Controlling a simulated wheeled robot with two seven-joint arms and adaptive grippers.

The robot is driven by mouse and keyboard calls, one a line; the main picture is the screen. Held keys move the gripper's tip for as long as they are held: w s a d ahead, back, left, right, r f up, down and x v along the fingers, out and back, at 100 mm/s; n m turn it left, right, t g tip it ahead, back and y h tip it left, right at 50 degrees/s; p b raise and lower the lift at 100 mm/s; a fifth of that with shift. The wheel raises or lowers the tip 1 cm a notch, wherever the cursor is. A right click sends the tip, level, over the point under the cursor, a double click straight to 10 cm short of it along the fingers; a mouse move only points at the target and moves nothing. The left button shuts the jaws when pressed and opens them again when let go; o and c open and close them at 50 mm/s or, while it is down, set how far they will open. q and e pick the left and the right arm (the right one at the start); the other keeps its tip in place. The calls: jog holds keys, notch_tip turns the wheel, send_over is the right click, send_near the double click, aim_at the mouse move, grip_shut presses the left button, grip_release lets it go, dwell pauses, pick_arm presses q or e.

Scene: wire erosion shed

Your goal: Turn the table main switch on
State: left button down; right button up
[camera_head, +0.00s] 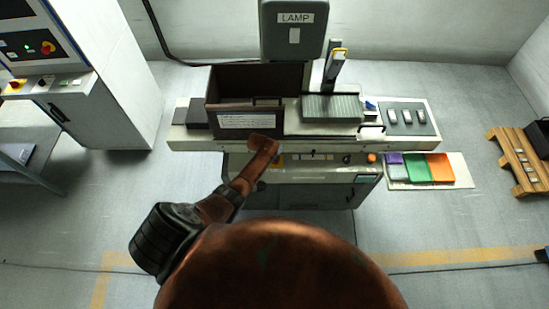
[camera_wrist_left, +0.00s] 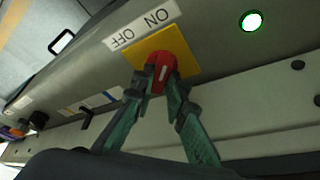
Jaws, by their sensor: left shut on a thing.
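The red knob (camera_wrist_left: 163,66) of the main switch sits on a yellow plate (camera_wrist_left: 187,62) in the left wrist view. An OFF and ON label (camera_wrist_left: 142,27) runs along the plate's upper edge. My left gripper (camera_wrist_left: 160,82) has its two green-grey fingers closed on either side of the knob. A pale mark on the knob runs nearly up and down in the picture, more toward ON than OFF. In the head view my copper arm reaches the machine's front (camera_head: 320,168) and hides the switch. My right gripper is in neither view.
A round lamp (camera_wrist_left: 251,21) with a bright white centre and green rim is beside the switch. On the machine stand a dark open box (camera_head: 230,90) and a ribbed grey block (camera_head: 332,107). Coloured trays (camera_head: 440,167) lie at right, a control cabinet (camera_head: 95,75) stands at left.

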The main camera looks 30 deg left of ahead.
pick_arm(q)
jog(key=c, duration=1.9)
grip_release()
jog(key=shift+c, duration=0.2)
jog(key=v, duration=1.2)
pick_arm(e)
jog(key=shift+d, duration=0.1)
